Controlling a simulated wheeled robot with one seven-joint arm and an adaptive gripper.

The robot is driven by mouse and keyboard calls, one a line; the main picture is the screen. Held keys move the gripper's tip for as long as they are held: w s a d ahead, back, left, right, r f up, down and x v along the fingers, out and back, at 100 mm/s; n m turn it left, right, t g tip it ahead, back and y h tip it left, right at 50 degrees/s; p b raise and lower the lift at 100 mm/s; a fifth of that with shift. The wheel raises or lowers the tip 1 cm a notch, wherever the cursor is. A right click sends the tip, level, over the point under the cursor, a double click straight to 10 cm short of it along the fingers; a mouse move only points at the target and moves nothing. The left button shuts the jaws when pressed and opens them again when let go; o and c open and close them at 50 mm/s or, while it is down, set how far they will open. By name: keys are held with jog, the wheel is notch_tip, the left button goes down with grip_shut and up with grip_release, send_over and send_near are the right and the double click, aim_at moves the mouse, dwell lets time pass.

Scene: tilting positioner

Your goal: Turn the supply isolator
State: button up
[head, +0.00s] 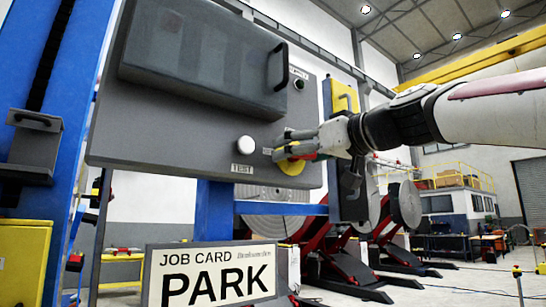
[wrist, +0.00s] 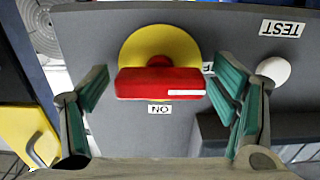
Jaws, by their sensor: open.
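The supply isolator is a red bar handle (wrist: 160,84) on a round yellow plate (wrist: 150,45), mounted on a grey panel. In the wrist view the bar lies level, with a white mark on its right end, beside a partly hidden label ending in F. An upside-down ON label (wrist: 160,108) sits below the bar. My gripper (wrist: 165,95) is open, one finger left and one right of the bar, with a gap visible at the left. Contact on the right is unclear. In the head view my gripper (head: 290,143) covers much of the yellow plate (head: 291,168).
A white round TEST button (head: 245,144) is left of the isolator in the head view. A dark grey cover with a handle (head: 205,60) juts out above. A yellow box (head: 345,97) is on the right, and a PARK job card (head: 215,278) stands below.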

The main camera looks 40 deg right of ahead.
jog(key=c, duration=1.2)
jog(key=shift+o, duration=0.2)
jog(key=shift+m, duration=0.4)
jog(key=m, duration=0.3)
jog(key=shift+m+b, duration=0.35)
jog(key=shift+m, duration=0.05)
jog(key=m, duration=0.4)
jog(key=shift+m, duration=0.3)
jog(key=m+p, duration=0.1)
jog(key=m, duration=0.3)
jog(key=shift+r, duration=0.1)
jog(key=m+p, duration=0.1)
jog(key=m, duration=0.3)
jog(key=shift+m, duration=0.3)
jog(key=shift+p, duration=0.3)
